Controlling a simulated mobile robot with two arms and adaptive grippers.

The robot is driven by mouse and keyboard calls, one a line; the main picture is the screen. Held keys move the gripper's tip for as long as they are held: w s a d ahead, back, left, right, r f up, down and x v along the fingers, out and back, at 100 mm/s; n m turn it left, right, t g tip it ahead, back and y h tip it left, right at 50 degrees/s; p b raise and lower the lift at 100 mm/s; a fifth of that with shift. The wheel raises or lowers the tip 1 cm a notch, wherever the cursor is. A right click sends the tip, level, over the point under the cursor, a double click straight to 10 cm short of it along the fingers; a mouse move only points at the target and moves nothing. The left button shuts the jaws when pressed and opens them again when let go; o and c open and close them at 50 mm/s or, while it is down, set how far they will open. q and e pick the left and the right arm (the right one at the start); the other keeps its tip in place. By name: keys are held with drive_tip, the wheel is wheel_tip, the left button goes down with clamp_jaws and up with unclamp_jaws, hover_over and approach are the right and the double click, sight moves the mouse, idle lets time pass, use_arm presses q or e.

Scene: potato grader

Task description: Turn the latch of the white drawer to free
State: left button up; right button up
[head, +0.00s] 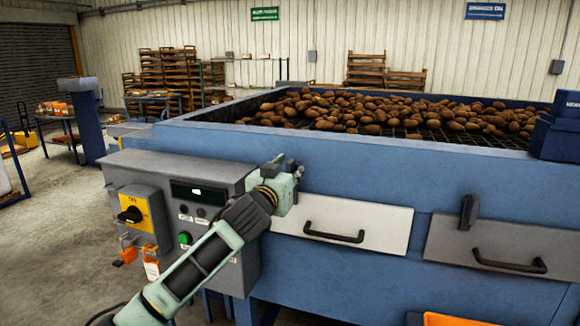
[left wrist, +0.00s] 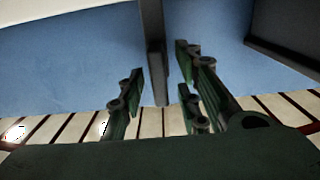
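The white drawer (head: 345,222) is in the front of the blue machine, with a black bar handle, and looks closed. My left gripper (head: 290,168) is at its upper left corner and covers most of its latch in the head view. In the left wrist view a dark upright bar, seemingly the latch (left wrist: 156,70), stands between the two fingers of my left gripper (left wrist: 160,78). The fingers are apart, with blue panel showing on both sides of the bar. I cannot tell whether either finger touches it. My right gripper is not in view.
A grey drawer (head: 505,250) with its own dark latch (head: 469,211) is to the right. A grey control box (head: 190,185) with a yellow switch plate (head: 137,212) is to the left. Potatoes (head: 385,112) lie on the machine's top. An orange object (head: 450,319) is at the bottom right.

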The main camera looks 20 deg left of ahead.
use_arm(q)
drive_tip(key=shift+w, duration=0.35)
drive_tip(key=shift+c, duration=0.2)
clamp_jaws()
